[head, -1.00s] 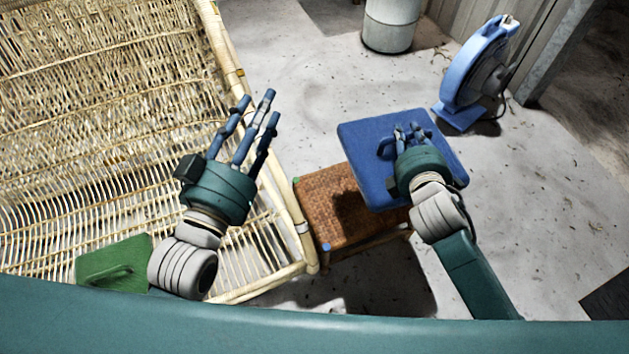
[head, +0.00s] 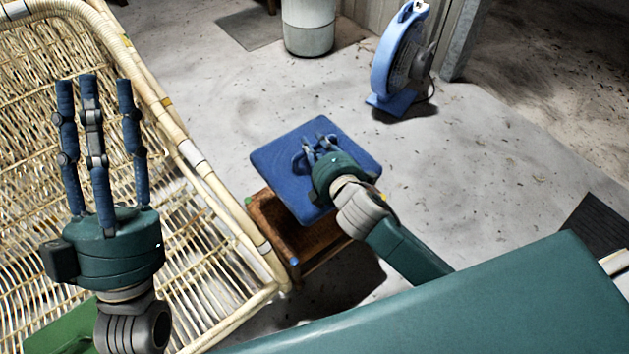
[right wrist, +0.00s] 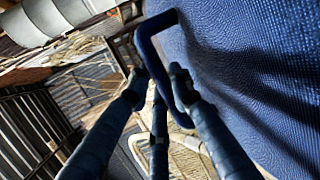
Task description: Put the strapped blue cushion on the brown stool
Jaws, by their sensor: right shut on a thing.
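The blue cushion (head: 285,150) is in the head view, right of the rattan frame. My right gripper (head: 318,148) is shut on its strap, which shows as a dark blue loop between the fingers in the right wrist view (right wrist: 143,45). The brown stool (head: 272,222) is under the cushion in the head view, and the cushion hides most of its top. Whether the cushion touches the stool cannot be told. My left gripper (head: 97,85) is open and empty, above the rattan frame at the left.
A large rattan frame (head: 205,170) fills the left side, close beside the stool. A green cushion (head: 62,332) lies at the lower left. A blue fan (head: 395,60) and a pale bin (head: 308,28) stand farther back.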

